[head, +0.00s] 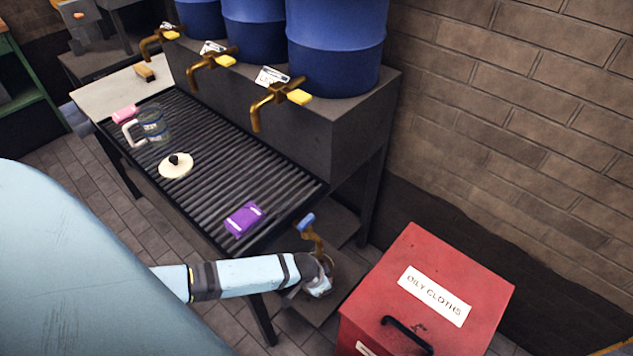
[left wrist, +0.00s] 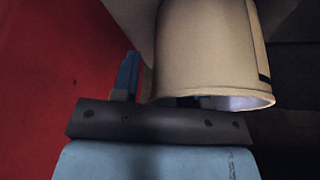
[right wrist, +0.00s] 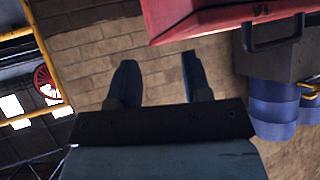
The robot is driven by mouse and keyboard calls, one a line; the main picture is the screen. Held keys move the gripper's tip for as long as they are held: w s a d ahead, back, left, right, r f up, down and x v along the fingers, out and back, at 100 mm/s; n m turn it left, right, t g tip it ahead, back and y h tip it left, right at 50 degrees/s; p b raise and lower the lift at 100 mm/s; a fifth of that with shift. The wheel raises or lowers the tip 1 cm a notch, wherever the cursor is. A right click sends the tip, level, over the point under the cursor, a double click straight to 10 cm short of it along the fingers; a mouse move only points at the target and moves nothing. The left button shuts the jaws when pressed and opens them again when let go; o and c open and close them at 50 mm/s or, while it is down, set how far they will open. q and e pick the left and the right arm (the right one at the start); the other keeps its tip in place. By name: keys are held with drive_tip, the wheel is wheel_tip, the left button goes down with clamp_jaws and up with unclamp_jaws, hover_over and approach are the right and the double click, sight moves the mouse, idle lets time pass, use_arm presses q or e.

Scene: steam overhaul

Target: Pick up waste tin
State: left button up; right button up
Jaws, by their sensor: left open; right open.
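The waste tin (left wrist: 205,50), a cream cylinder, fills the middle of the left wrist view, its open rim close to my left gripper's palm. My left gripper (left wrist: 160,78) is open at the rim. One finger is outside the tin on the left; the other seems to go in at the opening and is hidden by the tin's wall. My right gripper (right wrist: 160,82) is open and empty.
A red oily-cloths bin (head: 390,280) stands just right of my left gripper. The slatted bench (head: 215,170) carries a purple packet (head: 243,219), a lid (head: 176,166), a glass mug (head: 152,125) and a pink block (head: 125,113). Blue drums (head: 335,45) with brass taps stand behind.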

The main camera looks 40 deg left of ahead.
use_arm(q)
clamp_jaws()
drive_tip(key=shift+r, duration=0.15)
